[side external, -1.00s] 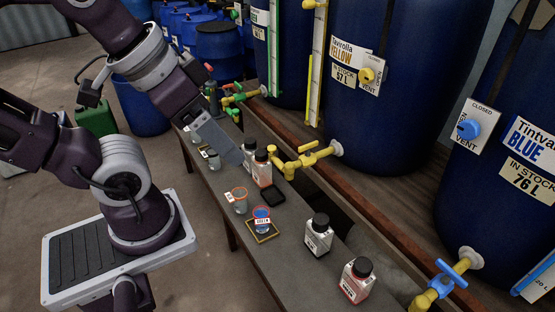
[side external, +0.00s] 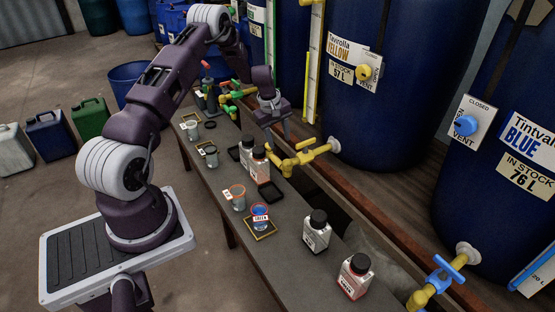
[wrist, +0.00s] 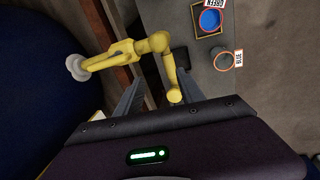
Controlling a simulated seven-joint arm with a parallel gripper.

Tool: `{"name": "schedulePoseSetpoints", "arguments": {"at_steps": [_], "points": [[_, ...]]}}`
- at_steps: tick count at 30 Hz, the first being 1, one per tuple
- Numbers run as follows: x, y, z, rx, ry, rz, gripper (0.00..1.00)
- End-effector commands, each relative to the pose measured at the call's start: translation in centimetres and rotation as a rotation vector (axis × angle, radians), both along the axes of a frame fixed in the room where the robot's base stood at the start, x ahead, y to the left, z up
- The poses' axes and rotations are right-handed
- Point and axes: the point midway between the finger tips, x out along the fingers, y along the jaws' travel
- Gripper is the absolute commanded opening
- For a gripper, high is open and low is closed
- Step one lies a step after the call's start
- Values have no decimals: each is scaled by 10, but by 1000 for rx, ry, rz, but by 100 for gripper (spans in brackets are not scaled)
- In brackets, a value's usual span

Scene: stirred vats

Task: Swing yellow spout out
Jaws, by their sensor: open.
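The yellow tap (side external: 315,152) comes out low on the yellow-labelled vat (side external: 385,130). Its jointed spout (side external: 283,165) reaches over the bench edge and bends down at the end. In the wrist view the spout (wrist: 160,62) runs right from the tap body, then turns towards my gripper. My gripper (side external: 278,136) is open and points down, just behind the spout in the side view. In the wrist view the spout's end shows between the two fingers of my gripper (wrist: 160,88). I cannot tell whether either finger touches it.
The narrow bench (side external: 284,212) holds several bottles and cups. A cup with a blue top (side external: 260,214) stands on a yellow-framed mat, and an orange-rimmed cup (side external: 238,197) is beside it. A green tap (side external: 232,92) and a blue tap (side external: 440,280) lie to either side.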

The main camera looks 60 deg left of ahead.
Motion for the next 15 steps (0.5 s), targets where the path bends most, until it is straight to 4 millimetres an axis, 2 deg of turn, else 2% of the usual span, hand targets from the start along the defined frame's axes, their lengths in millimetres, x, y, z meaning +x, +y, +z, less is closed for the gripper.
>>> {"name": "schedulePoseSetpoints", "arguments": {"at_steps": [1,3,12,15], "points": [[-5,7,-19,-12,8,38,45],[-8,13,-35,-19,12,69,45],[0,14,-88,-21,16,75,45],[3,14,-100,-20,15,76,45]]}}
